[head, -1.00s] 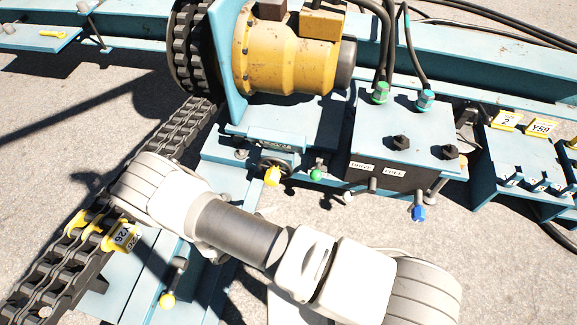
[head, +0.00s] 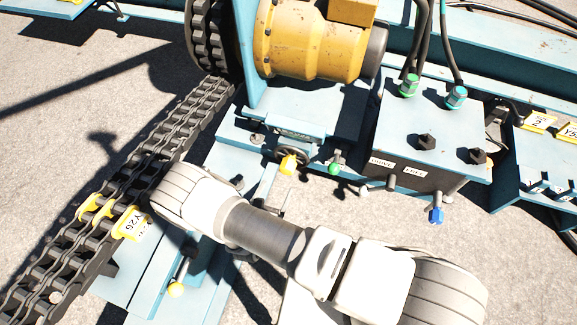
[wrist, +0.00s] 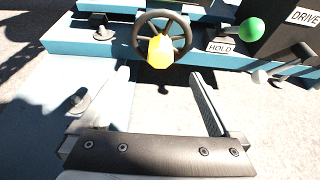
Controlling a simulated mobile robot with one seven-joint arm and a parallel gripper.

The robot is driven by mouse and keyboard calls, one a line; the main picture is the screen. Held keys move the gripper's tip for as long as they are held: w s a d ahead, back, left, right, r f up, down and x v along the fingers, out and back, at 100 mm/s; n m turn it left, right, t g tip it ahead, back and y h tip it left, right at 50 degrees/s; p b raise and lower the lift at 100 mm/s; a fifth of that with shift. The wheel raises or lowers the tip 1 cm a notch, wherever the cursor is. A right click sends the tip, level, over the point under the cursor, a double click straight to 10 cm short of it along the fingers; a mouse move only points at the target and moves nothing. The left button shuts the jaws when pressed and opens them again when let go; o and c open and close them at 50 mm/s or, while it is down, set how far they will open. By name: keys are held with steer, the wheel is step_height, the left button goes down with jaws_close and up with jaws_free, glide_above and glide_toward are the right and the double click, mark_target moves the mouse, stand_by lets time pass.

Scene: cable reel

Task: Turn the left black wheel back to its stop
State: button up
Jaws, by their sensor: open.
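In the head view my arm's wrist hides the gripper. The black wheels on the box are not in the wrist view.
A green knob (wrist: 251,30) by a HOLD label sits right of the handwheel. A heavy chain (head: 165,150) runs at left, below a yellow motor (head: 310,45).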

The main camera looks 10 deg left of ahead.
mark_target(286, 170)
steer(key=b+x, duration=0.3)
steer(key=x, duration=0.9)
steer(key=shift+b, duration=0.3)
steer(key=shift+w+d+f, duration=0.1)
steer(key=shift+w+f, duration=0.1)
steer(key=shift+w, duration=0.4)
jaws_close()
